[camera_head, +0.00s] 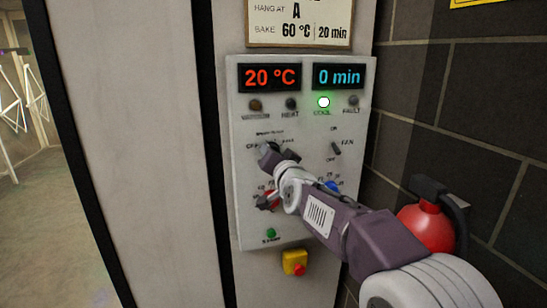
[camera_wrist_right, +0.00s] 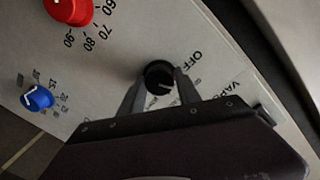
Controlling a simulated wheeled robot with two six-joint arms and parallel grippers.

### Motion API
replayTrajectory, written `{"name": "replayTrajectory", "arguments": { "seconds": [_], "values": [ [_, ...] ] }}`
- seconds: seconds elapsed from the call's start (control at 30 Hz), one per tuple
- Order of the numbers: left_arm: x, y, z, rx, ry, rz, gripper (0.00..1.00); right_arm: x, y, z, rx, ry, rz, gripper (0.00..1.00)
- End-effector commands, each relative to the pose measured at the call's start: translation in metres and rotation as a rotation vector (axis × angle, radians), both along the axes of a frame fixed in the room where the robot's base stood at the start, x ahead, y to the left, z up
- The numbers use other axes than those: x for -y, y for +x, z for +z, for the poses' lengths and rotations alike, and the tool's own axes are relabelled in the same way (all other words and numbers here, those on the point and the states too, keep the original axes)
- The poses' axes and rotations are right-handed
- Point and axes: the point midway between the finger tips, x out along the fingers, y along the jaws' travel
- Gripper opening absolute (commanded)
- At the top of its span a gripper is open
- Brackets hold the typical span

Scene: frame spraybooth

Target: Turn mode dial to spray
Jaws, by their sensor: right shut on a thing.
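The mode dial (camera_wrist_right: 158,73) is a small black knob on the white control panel (camera_head: 305,215). In the right wrist view it sits between the two fingers of my right gripper (camera_wrist_right: 156,80), which are shut on its sides. An "OFF" label (camera_wrist_right: 196,62) is printed beside it, and part of another word shows farther right. In the head view my right gripper (camera_head: 270,154) reaches the dial from the lower right and hides most of it and some labels. The dial's exact pointing is hard to read. My left gripper is not in view.
A red knob (camera_wrist_right: 68,10) and a blue knob (camera_wrist_right: 37,98) are on the same panel. Displays read 20 °C (camera_head: 269,77) and 0 min (camera_head: 338,76); the green COOL lamp (camera_head: 323,102) is lit. A red extinguisher (camera_head: 424,228) hangs to the right, close to my right arm.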

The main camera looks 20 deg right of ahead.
Motion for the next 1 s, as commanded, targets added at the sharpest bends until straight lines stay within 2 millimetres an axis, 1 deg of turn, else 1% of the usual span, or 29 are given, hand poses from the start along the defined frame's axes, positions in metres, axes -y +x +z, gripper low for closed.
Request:
{"name": "replayTrajectory", "arguments": {
  "seconds": [0.23, 0.27, 0.3, 0.33, 0.6, 0.7, 0.77, 0.83, 1.0],
  "values": [
    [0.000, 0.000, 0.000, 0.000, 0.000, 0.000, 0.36, 0.000, 0.000, 0.000, -0.001, -0.001, 0.000, 0.00],
    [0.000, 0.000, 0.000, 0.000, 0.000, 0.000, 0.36, 0.000, 0.000, 0.000, -0.001, -0.001, 0.000, 0.42],
    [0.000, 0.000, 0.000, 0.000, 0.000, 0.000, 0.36, 0.000, 0.000, 0.000, -0.001, -0.001, 0.000, 0.53],
    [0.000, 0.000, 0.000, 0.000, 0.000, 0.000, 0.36, 0.000, 0.000, 0.000, -0.001, -0.001, 0.000, 0.61],
    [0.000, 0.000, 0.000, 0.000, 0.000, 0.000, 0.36, 0.000, 0.000, 0.000, 0.000, -0.002, 0.000, 0.61],
    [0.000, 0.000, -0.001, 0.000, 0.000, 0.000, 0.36, 0.000, -0.004, 0.000, 0.001, -0.002, 0.000, 0.61],
    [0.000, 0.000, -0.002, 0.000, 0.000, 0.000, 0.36, 0.000, -0.011, 0.001, 0.001, -0.002, 0.000, 0.61],
    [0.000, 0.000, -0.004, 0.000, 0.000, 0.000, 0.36, 0.000, -0.023, 0.001, 0.003, -0.002, 0.001, 0.61],
    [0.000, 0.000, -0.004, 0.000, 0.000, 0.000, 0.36, -0.001, -0.060, 0.004, 0.002, -0.001, 0.001, 0.61]
  ]
}}
